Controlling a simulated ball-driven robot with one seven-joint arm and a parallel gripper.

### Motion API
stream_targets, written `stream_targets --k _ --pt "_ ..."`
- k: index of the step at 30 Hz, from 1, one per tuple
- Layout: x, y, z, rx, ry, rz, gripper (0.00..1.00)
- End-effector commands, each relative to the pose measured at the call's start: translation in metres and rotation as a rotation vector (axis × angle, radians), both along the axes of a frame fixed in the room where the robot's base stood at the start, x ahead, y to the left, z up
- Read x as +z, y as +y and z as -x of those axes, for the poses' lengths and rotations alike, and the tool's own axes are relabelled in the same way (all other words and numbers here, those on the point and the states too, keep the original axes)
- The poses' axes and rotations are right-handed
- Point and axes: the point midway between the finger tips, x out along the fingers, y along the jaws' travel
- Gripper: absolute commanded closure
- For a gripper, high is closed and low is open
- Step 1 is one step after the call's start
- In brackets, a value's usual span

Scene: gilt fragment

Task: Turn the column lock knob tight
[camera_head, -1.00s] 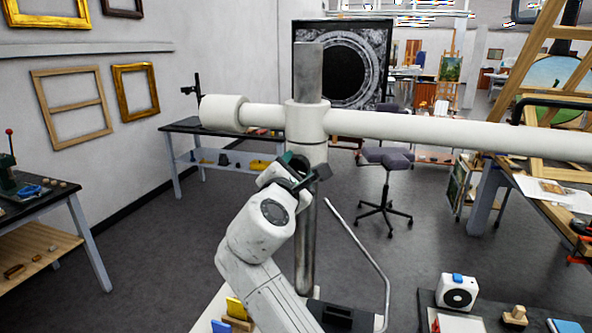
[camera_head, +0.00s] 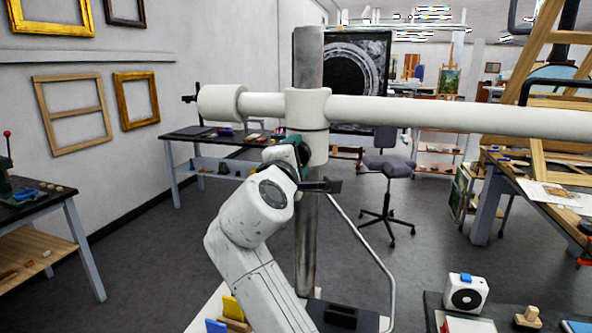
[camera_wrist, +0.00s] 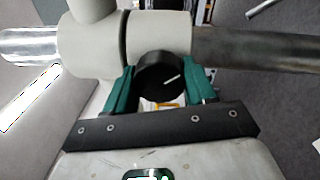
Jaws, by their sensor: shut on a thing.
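The column lock knob (camera_wrist: 158,75) is a round black knob with a white line mark on its face, seen in the wrist view. It sits at the side of the white collar (camera_head: 308,110) on the upright metal column (camera_head: 307,235). My gripper (camera_wrist: 162,84) is shut on the knob, with one green finger on each side of it. In the head view, my gripper (camera_head: 300,152) is just below the collar and hides the knob. The white line on the knob slants up to the right in the wrist view.
A long white horizontal boom (camera_head: 450,115) runs through the collar, just above my gripper. A bent metal rod (camera_head: 375,255) stands right of the column.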

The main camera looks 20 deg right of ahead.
Motion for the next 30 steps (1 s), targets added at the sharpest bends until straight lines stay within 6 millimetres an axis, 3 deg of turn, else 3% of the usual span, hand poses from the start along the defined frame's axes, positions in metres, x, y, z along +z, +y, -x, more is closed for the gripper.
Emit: stream_targets --k 1,15,30 --pt "-0.007 0.0002 -0.0001 -0.001 -0.023 -0.036 0.76" --pt "-0.0064 0.0005 -0.0005 -0.003 -0.253 -0.355 0.76" --pt "-0.0036 0.0 -0.0006 -0.004 -0.353 -0.495 0.76"
